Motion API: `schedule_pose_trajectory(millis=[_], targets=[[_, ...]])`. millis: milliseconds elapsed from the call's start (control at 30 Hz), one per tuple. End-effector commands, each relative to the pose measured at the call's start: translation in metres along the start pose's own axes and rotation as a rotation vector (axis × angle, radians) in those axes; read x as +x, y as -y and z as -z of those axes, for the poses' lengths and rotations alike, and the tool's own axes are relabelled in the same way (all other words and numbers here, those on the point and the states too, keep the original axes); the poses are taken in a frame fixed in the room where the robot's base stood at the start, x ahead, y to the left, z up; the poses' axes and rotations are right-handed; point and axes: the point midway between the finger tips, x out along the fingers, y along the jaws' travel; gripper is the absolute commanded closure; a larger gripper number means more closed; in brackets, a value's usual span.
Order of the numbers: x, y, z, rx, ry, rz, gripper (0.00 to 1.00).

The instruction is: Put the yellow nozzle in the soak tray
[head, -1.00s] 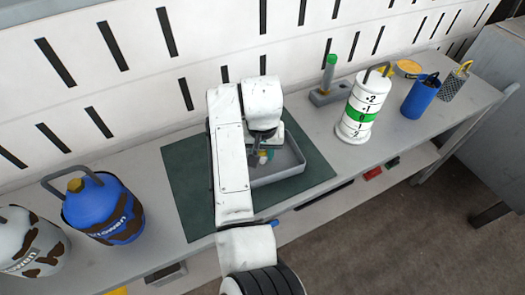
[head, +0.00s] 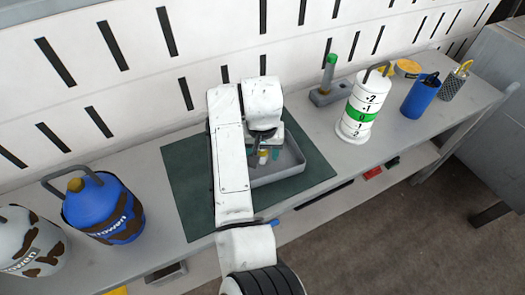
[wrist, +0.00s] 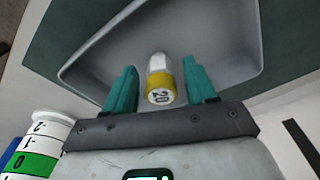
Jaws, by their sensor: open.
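The yellow nozzle (wrist: 159,84) has a white tip and a yellow end marked 20. In the wrist view it sits between my two teal fingertips, with a gap on each side. My gripper (wrist: 160,88) is open around it. In the head view the nozzle (head: 263,157) is small and partly hidden under my arm. The grey soak tray (head: 298,166) lies on a dark green mat, and its wall also shows in the wrist view (wrist: 88,62). The nozzle and fingers appear inside the tray's outline. I cannot tell whether the nozzle touches the tray floor.
The green mat (head: 185,185) lies on a grey bench against a slotted white wall. A blue canister (head: 105,205) and a white-brown one (head: 32,240) stand left. A white cylinder with a green band (head: 359,112), a blue cup (head: 420,97) and a green-topped tool (head: 329,75) stand right.

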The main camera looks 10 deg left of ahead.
Motion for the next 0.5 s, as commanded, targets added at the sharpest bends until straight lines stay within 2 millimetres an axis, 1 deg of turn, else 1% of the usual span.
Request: schedule_pose_trajectory(millis=[167, 300, 500], targets=[[-0.026, 0.0, 0.001, 0.001, -0.004, 0.001, 0.44], [-0.055, 0.0, 0.001, 0.001, -0.005, 0.002, 0.44], [-0.093, 0.0, 0.001, 0.001, -0.003, 0.001, 0.44]])
